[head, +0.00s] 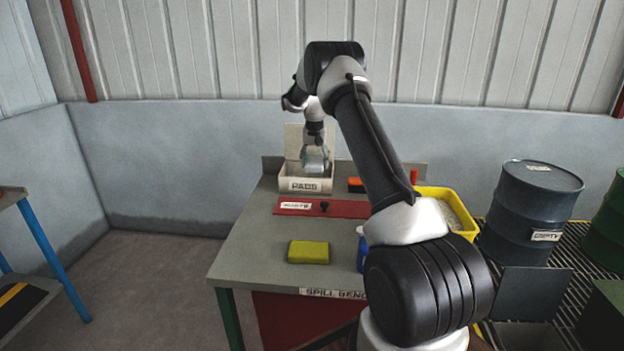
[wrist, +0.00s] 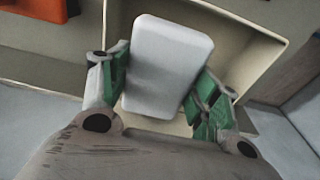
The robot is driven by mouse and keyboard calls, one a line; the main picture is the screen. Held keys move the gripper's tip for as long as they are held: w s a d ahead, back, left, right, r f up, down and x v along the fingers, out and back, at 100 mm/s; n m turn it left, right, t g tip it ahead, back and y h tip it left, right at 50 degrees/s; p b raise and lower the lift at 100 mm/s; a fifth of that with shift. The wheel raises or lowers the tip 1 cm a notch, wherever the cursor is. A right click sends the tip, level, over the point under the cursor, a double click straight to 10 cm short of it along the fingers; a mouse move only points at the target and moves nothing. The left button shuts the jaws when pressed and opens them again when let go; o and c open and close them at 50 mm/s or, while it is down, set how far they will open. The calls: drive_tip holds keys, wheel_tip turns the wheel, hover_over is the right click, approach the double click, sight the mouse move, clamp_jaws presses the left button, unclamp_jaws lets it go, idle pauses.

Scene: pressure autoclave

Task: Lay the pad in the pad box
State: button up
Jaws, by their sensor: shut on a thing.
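The pad (wrist: 166,65) is a white-grey rounded block held between the green-lined fingers of my gripper (wrist: 158,88) in the wrist view. The pad box (head: 305,185) is a cream open box marked PADS at the back of the bench, with its lid raised behind it. In the head view my gripper (head: 315,158) points down over the box opening. The wrist view shows the box (wrist: 258,40) around and behind the pad. The pad sits slightly tilted in the jaws. I cannot tell whether it touches the box floor.
The grey bench (head: 260,235) holds a yellow-green sponge-like block (head: 308,252), a red strip with a label (head: 290,206) in front of the box, and an orange item (head: 356,185) right of it. A yellow tray (head: 450,208) and a blue drum (head: 530,210) stand right.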

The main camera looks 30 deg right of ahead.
wheel_tip(320, 180, down, 7)
drive_tip(key=shift+r, duration=0.1)
idle(0.4)
drive_tip(key=o, duration=0.6)
drive_tip(key=shift+c, duration=0.2)
